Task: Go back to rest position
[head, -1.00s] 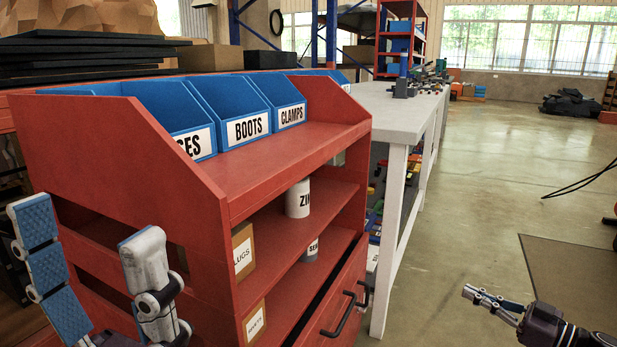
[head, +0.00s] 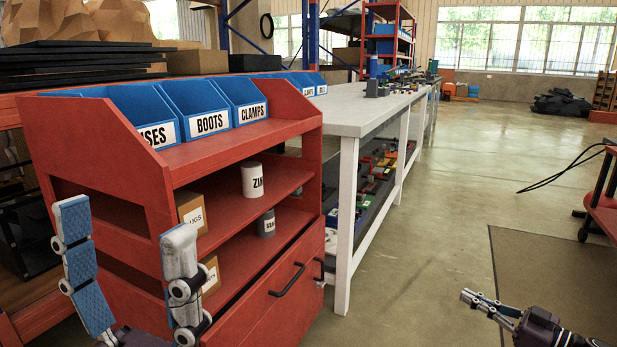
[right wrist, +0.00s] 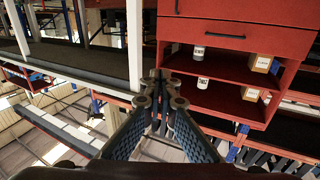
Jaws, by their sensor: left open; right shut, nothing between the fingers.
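My left gripper (head: 128,262) is at the lower left of the head view, in front of the red shelf unit (head: 95,145). Its two blue-padded fingers stand upright and wide apart, with nothing between them. My right gripper (head: 488,300) is at the lower right of the head view, over open floor, with its fingers together and empty. It also shows in the right wrist view (right wrist: 161,85), where the fingertips meet and the red unit (right wrist: 225,100) appears upside down beyond them.
Blue bins (head: 208,108) labelled BOOTS and CLAMPS sit on the red unit. Cans and boxes stand on its shelves, above a drawer with a black handle (head: 287,281). A white workbench (head: 365,117) runs behind. A red cart (head: 603,195) stands at right. The floor (head: 440,215) between is clear.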

